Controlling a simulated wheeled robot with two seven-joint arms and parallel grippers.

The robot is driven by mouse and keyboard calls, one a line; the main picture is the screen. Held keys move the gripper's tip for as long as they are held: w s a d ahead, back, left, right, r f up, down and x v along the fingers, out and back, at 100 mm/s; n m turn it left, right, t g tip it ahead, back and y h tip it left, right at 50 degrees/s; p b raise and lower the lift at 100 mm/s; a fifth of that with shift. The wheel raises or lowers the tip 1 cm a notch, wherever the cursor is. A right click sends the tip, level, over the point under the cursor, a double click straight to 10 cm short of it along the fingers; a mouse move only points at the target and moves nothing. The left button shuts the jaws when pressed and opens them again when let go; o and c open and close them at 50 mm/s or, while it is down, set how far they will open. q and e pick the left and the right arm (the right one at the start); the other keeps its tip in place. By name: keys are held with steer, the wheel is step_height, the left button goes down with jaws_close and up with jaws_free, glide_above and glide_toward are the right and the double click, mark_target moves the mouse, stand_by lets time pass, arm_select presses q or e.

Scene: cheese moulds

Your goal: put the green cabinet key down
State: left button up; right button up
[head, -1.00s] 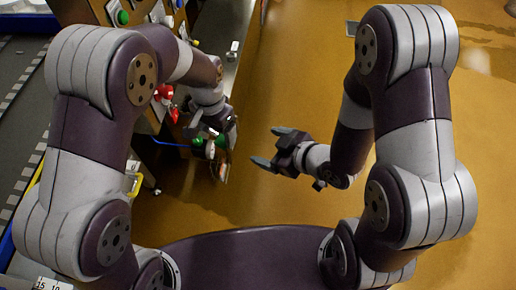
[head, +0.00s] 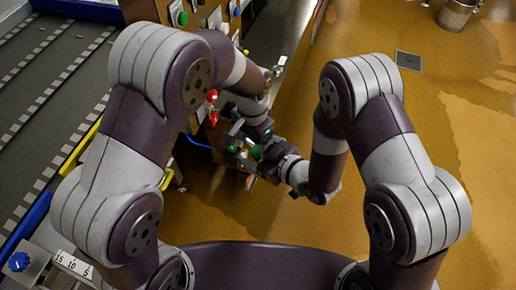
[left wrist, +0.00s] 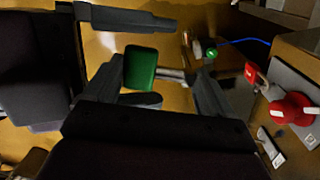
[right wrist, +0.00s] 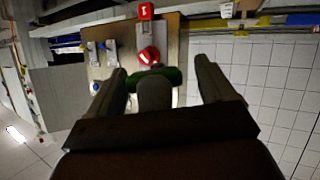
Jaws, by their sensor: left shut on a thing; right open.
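The green key's head (left wrist: 141,68) shows between the fingers of my left gripper (left wrist: 158,84) in the left wrist view, with a short grey shank on its right. My left gripper is shut on the key, held in the air beside the control panel; it also shows in the head view (head: 238,142). My right gripper (right wrist: 160,80) is open, its fingers on either side of the green head (right wrist: 172,74) in the right wrist view. A grey finger-like part covers some of the green there. I cannot tell whether the right fingers touch the key.
A wooden panel (right wrist: 120,66) carries a red switch (right wrist: 149,57), a red tag marked 1 (right wrist: 145,11) and blue knobs. A blue cable (head: 199,145) runs by the grippers. A conveyor (head: 45,85) lies left. The floor (head: 285,210) on the right is mostly clear.

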steer(key=c, duration=1)
arm_select(q)
steer(key=o, duration=0.8)
arm_select(e)
steer(key=shift+c, duration=0.2)
